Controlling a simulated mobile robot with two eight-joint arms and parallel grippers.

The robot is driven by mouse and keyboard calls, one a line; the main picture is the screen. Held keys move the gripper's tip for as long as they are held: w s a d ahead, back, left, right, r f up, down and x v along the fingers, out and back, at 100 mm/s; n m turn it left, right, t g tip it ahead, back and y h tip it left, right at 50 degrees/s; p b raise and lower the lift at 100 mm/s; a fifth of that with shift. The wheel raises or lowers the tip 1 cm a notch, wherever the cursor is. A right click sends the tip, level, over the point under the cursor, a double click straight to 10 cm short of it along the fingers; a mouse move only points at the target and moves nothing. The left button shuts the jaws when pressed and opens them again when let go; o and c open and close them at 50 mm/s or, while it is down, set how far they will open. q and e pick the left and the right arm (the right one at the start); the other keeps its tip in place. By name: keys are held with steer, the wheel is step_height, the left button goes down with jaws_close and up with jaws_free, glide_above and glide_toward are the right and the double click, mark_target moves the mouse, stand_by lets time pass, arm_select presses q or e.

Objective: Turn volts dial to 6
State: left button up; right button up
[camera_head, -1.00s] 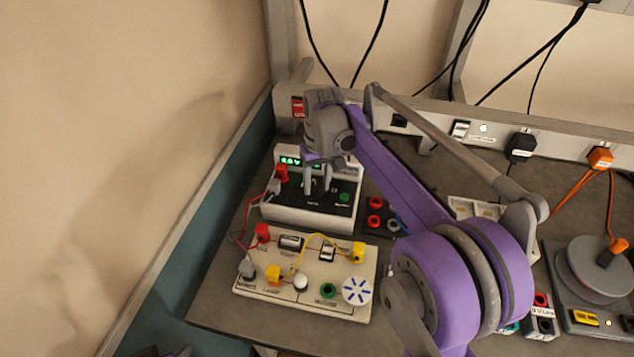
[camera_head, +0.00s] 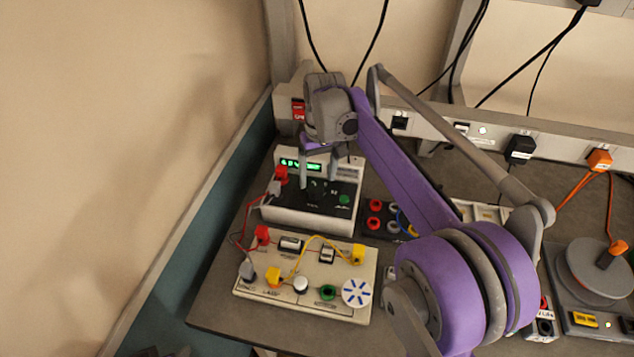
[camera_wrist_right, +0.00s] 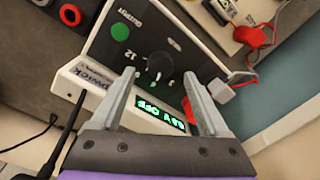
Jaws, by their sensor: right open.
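The power supply (camera_head: 308,219) is a white box with a black sloping panel and a lit green display (camera_head: 300,165). The display digits are too small to read surely. The black volts dial (camera_wrist_right: 161,64) sits on the panel in the right wrist view, with printed numbers around it, one reading 12. The dial's pointer is hard to make out. My right gripper (camera_head: 320,179) is open above the panel, and in the wrist view its fingertips (camera_wrist_right: 159,80) stand apart on either side of the dial, holding nothing. My left gripper is out of view.
A white circuit board (camera_head: 318,312) with plugs and wires lies in front. A black socket block (camera_head: 376,215) is on the right. The wall and a socket rail (camera_head: 440,119) close off the back.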

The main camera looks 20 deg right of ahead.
mark_target(319, 187)
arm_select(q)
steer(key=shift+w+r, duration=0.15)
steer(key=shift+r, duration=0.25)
arm_select(e)
step_height(319, 187, up, 7)
steer(key=shift+d, duration=0.2)
